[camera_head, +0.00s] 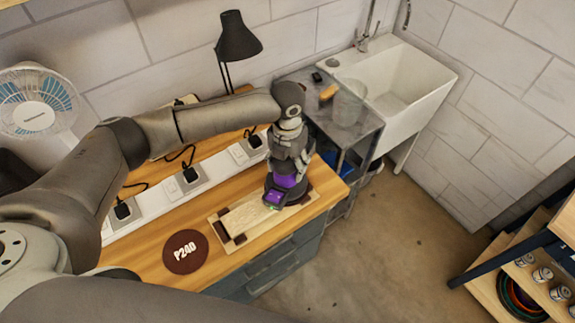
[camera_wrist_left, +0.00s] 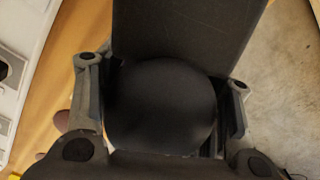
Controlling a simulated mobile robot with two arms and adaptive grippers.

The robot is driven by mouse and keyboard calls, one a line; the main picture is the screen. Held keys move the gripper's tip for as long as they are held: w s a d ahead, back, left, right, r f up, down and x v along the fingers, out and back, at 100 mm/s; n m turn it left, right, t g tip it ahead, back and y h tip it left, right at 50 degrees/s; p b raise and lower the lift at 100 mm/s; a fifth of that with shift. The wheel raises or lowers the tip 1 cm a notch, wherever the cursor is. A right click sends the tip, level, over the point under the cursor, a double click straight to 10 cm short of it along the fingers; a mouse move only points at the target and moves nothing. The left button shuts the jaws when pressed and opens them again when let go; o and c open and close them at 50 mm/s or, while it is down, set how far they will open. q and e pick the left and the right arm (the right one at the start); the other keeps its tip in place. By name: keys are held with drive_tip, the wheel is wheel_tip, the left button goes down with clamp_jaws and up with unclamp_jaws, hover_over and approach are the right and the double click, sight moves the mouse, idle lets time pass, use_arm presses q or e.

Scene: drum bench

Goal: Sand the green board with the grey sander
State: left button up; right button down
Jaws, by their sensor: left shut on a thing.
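My left gripper (camera_head: 290,150) points down over the right part of the bench and is shut on the sander (camera_head: 286,187), which looks dark grey and purple. In the left wrist view, its dark rounded body (camera_wrist_left: 160,105) sits between the two fingers. The sander is over the right end of a pale, wood-coloured board (camera_head: 248,215); contact with the surface is hard to tell. The board does not look green; only a small green spot shows at the sander's lower edge. Dark brown blocks sit at the board's ends. My right gripper is not in view.
A dark round disc marked P240 (camera_head: 185,251) lies on the wooden bench left of the board. Plugs in sockets (camera_head: 190,175) line the back. A black lamp (camera_head: 237,42), a fan (camera_head: 38,103) and a white sink (camera_head: 396,82) stand behind. Shelves (camera_head: 525,270) are at right.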

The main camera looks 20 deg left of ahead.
use_arm(q)
drive_tip(key=shift+r, duration=1.95)
